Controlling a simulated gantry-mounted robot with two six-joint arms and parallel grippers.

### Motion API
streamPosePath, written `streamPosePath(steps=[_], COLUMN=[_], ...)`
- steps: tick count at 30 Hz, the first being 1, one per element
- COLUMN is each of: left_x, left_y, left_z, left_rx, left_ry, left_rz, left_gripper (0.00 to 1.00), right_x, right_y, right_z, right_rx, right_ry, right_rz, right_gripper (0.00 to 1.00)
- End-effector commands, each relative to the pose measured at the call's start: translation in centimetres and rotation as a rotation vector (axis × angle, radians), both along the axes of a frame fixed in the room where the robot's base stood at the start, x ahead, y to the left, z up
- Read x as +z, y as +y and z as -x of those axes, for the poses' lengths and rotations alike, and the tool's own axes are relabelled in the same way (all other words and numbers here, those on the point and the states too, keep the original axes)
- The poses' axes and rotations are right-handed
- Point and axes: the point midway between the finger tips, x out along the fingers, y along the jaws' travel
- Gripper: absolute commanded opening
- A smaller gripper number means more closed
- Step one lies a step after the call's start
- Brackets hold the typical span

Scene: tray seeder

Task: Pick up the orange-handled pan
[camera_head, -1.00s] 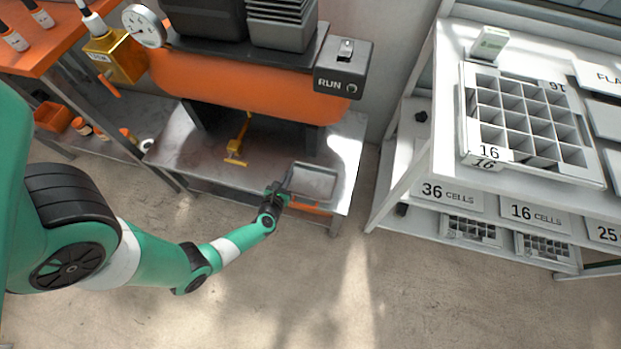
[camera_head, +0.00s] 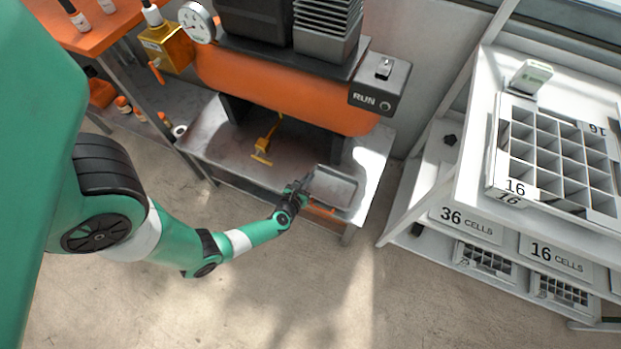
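The pan (camera_head: 334,187) is a shallow grey rectangular tray on the low metal bench, at its front right. An orange bar (camera_head: 321,211), which looks like its handle, shows at the near edge, partly behind my arm. My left gripper (camera_head: 303,185) is at the left side of the pan, very close to it. The dark fingers are small, and I cannot tell whether they are open, shut or touching the pan. My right gripper is not in view.
The low bench (camera_head: 205,135) also bears a yellow tool (camera_head: 264,146). Above it stands the orange machine (camera_head: 285,92) with a RUN switch box (camera_head: 378,92). A white shelf (camera_head: 459,190) with cell trays stands at the right. The floor in front is clear.

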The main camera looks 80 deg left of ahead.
Motion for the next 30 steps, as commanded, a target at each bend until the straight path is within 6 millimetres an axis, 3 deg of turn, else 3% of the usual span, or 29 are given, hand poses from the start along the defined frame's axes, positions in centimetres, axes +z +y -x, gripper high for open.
streamPosePath(steps=[1, 8, 13, 18, 30], left_x=[1.9, 8.3, 9.5, 10.6, 10.9], left_y=[0.0, -4.4, -8.3, -10.9, -11.9], left_z=[0.0, -2.9, -5.4, -6.9, -7.5], left_rx=[0.001, -0.013, -0.011, -0.005, 0.002], left_ry=[-0.003, -0.004, -0.004, -0.003, -0.002], left_rz=[-0.001, -0.001, -0.001, -0.001, -0.001], left_gripper=[0.0, 0.0, 0.0, 0.0, 0.0], right_x=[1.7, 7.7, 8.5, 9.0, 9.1], right_y=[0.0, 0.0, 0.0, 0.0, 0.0], right_z=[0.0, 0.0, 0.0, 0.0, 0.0], right_rx=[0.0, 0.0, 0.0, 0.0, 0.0], right_ry=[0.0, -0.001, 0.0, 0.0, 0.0], right_rz=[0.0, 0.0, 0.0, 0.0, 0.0], right_gripper=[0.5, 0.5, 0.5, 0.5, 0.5])
